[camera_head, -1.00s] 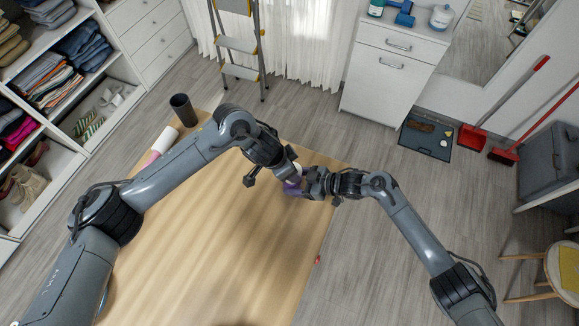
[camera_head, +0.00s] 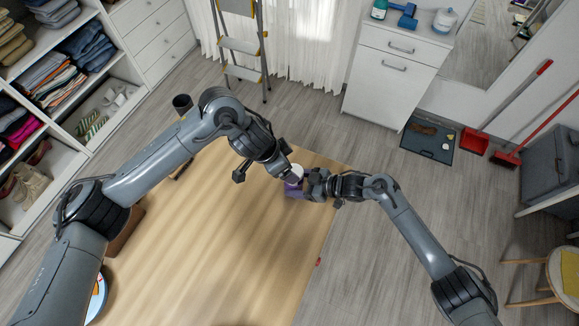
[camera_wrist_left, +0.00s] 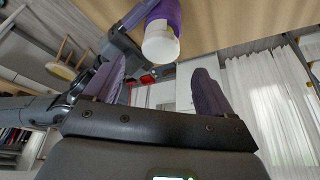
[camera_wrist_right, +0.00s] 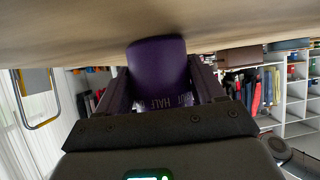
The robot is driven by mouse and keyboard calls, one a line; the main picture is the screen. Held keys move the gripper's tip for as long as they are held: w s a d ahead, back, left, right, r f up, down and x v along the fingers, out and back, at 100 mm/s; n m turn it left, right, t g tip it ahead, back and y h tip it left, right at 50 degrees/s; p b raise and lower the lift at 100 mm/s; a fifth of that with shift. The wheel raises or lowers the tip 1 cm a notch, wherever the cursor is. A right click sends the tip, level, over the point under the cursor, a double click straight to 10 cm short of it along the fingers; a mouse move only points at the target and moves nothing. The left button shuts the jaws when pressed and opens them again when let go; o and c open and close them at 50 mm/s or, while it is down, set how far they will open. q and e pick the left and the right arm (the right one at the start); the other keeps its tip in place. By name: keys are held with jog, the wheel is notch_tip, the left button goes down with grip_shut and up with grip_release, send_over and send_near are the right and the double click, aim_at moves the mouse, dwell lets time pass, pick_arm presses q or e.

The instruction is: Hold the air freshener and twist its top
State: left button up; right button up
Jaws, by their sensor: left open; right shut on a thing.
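The air freshener (camera_head: 294,176) has a purple body and a white top, and stays near the far right edge of the wooden table. My right gripper (camera_head: 306,184) is shut on its purple body, which fills the space between the fingers in the right wrist view (camera_wrist_right: 157,65). My left gripper (camera_head: 264,175) is open and empty, just left of the white top. In the left wrist view the white top (camera_wrist_left: 160,48) shows beyond the open fingers (camera_wrist_left: 160,85), apart from them. Part of the body is hidden by the right gripper in the head view.
The wooden table (camera_head: 220,240) is mostly clear in the middle. A dark cup (camera_head: 182,103) stands at its far left corner. A brown box (camera_head: 125,232) and a plate (camera_head: 98,296) lie partly behind my left arm. A stepladder (camera_head: 242,45) stands beyond the table.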

pick_arm(q)
jog(key=v, duration=0.6)
jog(key=shift+r, duration=0.15)
pick_arm(e)
jog(key=o, duration=0.9)
